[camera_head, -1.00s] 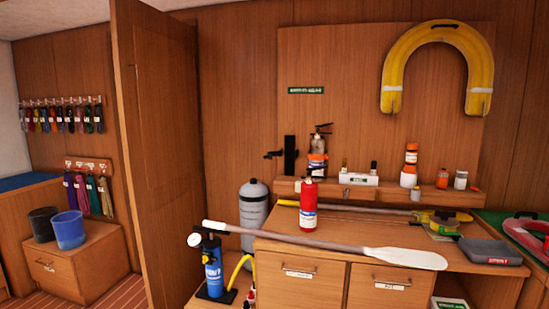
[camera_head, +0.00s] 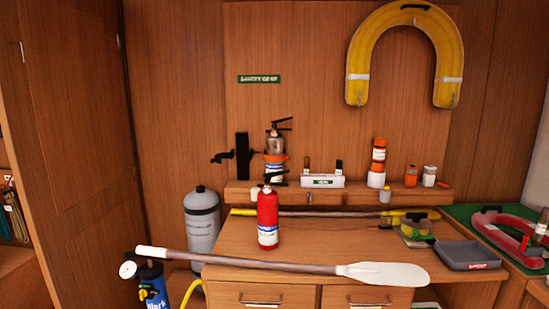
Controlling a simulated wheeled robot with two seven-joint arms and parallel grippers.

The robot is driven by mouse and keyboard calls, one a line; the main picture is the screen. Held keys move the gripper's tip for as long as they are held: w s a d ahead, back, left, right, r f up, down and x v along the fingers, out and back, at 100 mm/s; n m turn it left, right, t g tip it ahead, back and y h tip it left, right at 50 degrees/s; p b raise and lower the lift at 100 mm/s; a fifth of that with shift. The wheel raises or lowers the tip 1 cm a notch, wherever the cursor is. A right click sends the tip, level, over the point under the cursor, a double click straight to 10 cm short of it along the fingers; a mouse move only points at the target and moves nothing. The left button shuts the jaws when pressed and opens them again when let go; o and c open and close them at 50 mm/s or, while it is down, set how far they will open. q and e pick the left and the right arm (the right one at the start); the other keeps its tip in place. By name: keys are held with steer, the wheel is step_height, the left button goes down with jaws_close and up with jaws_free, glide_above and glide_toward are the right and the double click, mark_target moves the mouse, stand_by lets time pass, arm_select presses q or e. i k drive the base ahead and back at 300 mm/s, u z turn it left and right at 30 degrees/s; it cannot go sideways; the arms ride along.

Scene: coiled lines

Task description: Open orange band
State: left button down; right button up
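An orange band (camera_head: 275,157) shows around the dark silver bottle (camera_head: 275,142) that stands upright at the back wall, behind the red extinguisher (camera_head: 267,216). It looks closed around the bottle, but a clasp is too small to make out. A black upright bracket (camera_head: 242,156) is on the wall just left of the bottle. Orange also shows on a stacked container (camera_head: 378,156) further right on the shelf. Neither of my grippers is in view.
A paddle (camera_head: 380,274) lies along the front of the wooden desk (camera_head: 330,238), and another pole (camera_head: 310,212) lies behind it. A grey tray (camera_head: 465,256) is at the right. A grey cylinder (camera_head: 202,230) and a blue pump (camera_head: 152,285) stand left of the desk.

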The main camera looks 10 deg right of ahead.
mark_target(268, 158)
steer(key=z, duration=0.25)
steer(key=i, duration=0.7)
steer(key=z, duration=0.9)
steer(key=i, duration=0.45)
steer(key=z, duration=0.65)
